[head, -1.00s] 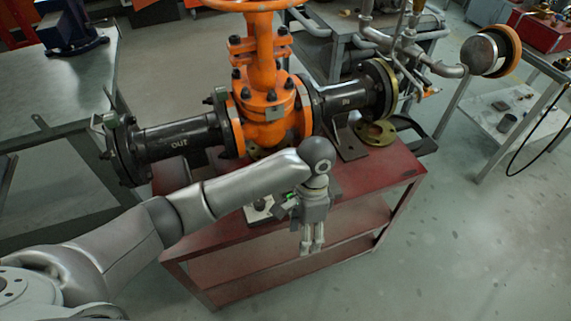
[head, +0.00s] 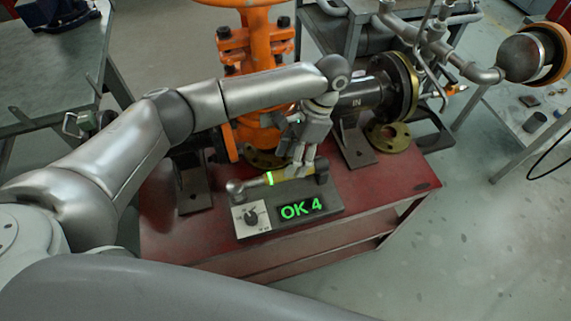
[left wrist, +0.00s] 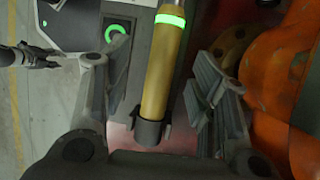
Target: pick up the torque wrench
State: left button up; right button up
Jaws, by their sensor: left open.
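The torque wrench (head: 293,174) has a yellow handle with a lit green band and a grey head at its left end. It lies in a dark cradle (head: 330,203) on the red cart, behind a display reading "OK 4". My left gripper (head: 302,168) points down at the handle. In the left wrist view the handle (left wrist: 159,80) runs between the two spread fingers of this gripper (left wrist: 158,78), with space on both sides. The wrench's head is out of that view. What looks like my right gripper (left wrist: 30,57) shows at its left edge; its jaws are unclear.
The orange valve (head: 258,50) and its black flanged pipe (head: 358,100) stand close behind the cradle. A loose brass flange (head: 388,137) lies to the right. The red cart top (head: 385,182) is bare right of the cradle. A grey body part of mine fills the bottom foreground.

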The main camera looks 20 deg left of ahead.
aim_at(283, 171)
pick_arm(q)
jog(key=x, duration=0.3)
jog(key=shift+s+a, duration=0.1)
jog(key=shift+a, duration=0.2)
jog(key=shift+x, duration=1.2)
jog(key=shift+a+f, duration=0.1)
jog(key=shift+f, duration=0.3)
grip_shut()
pick_arm(e)
jog(key=s, duration=0.2)
jog(key=shift+s+a+r, duration=0.1)
jog(key=shift+s+a, duration=0.1)
jog(key=shift+s, duration=0.1)
